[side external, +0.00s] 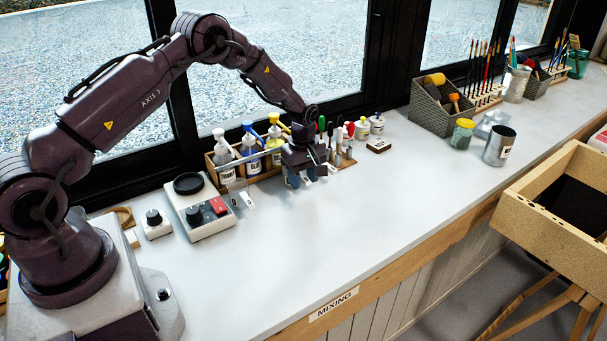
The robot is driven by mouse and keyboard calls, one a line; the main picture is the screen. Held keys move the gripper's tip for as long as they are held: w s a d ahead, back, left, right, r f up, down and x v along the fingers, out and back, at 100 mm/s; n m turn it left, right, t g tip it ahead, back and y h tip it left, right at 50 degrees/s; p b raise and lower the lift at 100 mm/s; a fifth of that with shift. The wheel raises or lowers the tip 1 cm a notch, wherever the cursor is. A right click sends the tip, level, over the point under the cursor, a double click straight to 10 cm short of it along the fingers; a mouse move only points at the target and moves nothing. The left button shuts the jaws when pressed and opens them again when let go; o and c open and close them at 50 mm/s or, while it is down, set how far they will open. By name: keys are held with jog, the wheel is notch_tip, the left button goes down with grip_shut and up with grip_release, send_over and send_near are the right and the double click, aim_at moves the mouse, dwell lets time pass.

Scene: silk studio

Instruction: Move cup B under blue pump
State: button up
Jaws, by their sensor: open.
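The blue pump (249,128) tops a bottle in a wooden rack (215,172) at the window, between a white pump (219,135) and a yellow pump (275,130). My gripper (312,180) is open, pointing down low over the counter, in front of and right of the yellow pump. I cannot tell if anything is between its fingers, as the fingertips are small and dark. I cannot pick out cup B for certain. A grey metal cup (498,148) with a small unreadable label stands upright on the counter at the right, far from my gripper.
A scale-like device (208,222) and a knob box (156,225) stand on the left. Small white pieces (243,200) lie before the rack. The counter's front middle (340,235) is clear.

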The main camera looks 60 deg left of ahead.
jog(key=shift+c, duration=0.2)
grip_shut()
jog(key=shift+r, duration=0.1)
jog(key=shift+r, duration=1.05)
